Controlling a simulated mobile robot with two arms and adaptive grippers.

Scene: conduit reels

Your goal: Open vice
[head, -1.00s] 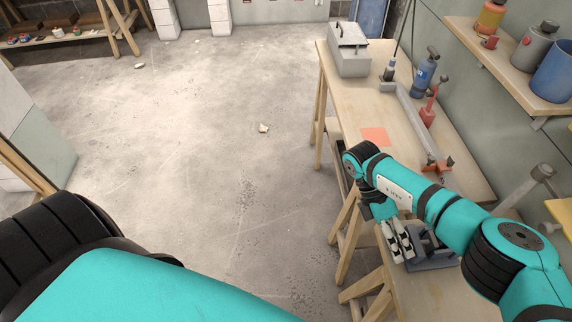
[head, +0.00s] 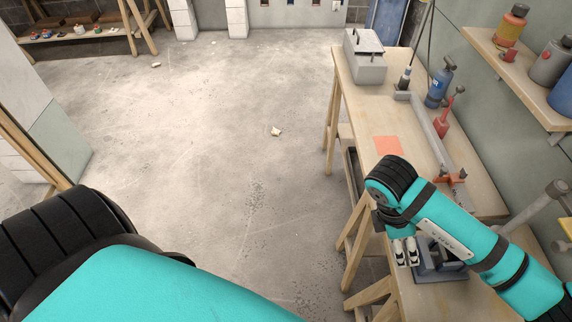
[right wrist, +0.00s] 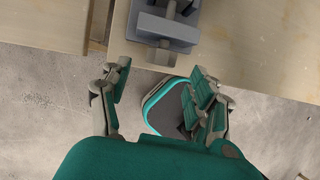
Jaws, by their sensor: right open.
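The vice (head: 453,272) is a blue-grey block on the near end of the wooden workbench, partly hidden behind my right arm in the head view. In the right wrist view the vice (right wrist: 160,27) lies at the top centre, beyond the fingertips, with a handle-like bar on its near side. My right gripper (head: 406,252) is just left of the vice in the head view. In the right wrist view the right gripper (right wrist: 160,88) has its fingers spread wide with nothing held between them. My left gripper is out of view.
The workbench (head: 415,185) runs away along the right wall. On it are a grey toolbox (head: 366,66), an orange sheet (head: 387,149), a blue bottle (head: 440,84) and a red tool (head: 443,124). A shelf (head: 515,78) overhangs the right side. The concrete floor at left is mostly clear.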

